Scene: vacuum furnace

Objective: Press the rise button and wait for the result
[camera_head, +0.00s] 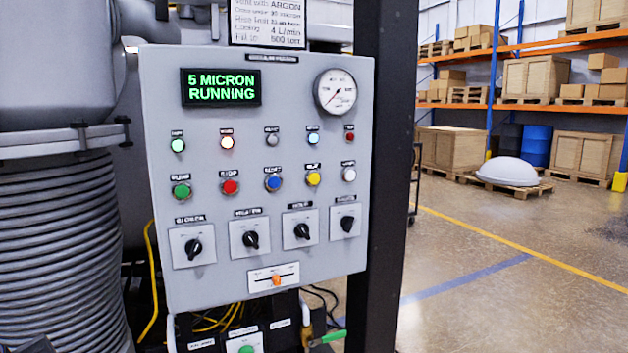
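A grey control panel (258,180) faces me, left of centre. Its display (221,87) reads "5 MICRON RUNNING" in green. A row of push buttons crosses its middle: green (181,191), red (230,187), blue (273,183), yellow (313,178) and white (349,174). Their small labels are too blurred to read, so I cannot tell which is the rise button. Another green button (246,349) sits on a lower box at the bottom edge, partly cut off. My gripper is not in view.
Above the buttons are indicator lamps, several glowing, and a round gauge (335,92). Below are black rotary knobs (250,239) and an orange slider (276,280). A black post (378,180) stands right of the panel, a ribbed grey vessel (55,240) left. Open floor lies right.

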